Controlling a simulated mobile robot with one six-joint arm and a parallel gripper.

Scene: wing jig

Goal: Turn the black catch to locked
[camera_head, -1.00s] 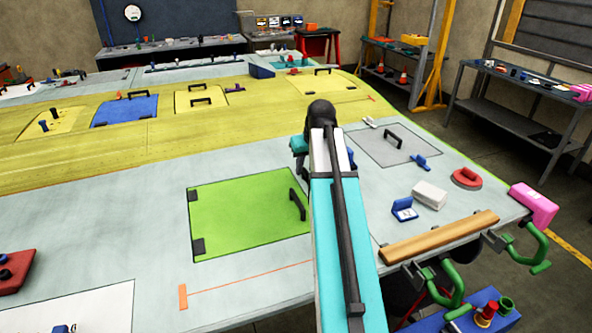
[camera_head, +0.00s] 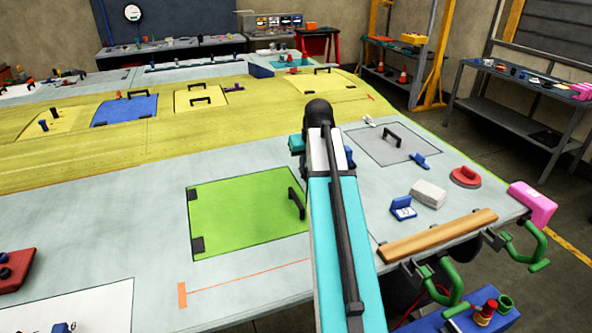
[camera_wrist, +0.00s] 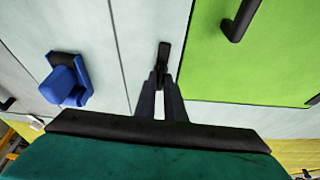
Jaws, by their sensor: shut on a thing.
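The black catch (camera_wrist: 163,52) shows in the wrist view as a small dark piece on the pale skin, beside the left edge of the green panel (camera_wrist: 255,65). My gripper (camera_wrist: 160,84) is shut on the black catch, with its two dark fingers close around the near end. The fingers hide part of the catch, and I cannot read its locked or unlocked mark. In the head view my arm hides the catch and the fingertips. The green panel (camera_head: 245,215) lies flat left of my arm there.
A blue catch (camera_wrist: 66,80) stands left of my fingers in the wrist view. The green panel's black handle (camera_wrist: 240,20) stands to the right. In the head view, a blue block (camera_head: 403,208), a white block (camera_head: 428,193) and a wooden bar (camera_head: 438,234) lie right of my arm.

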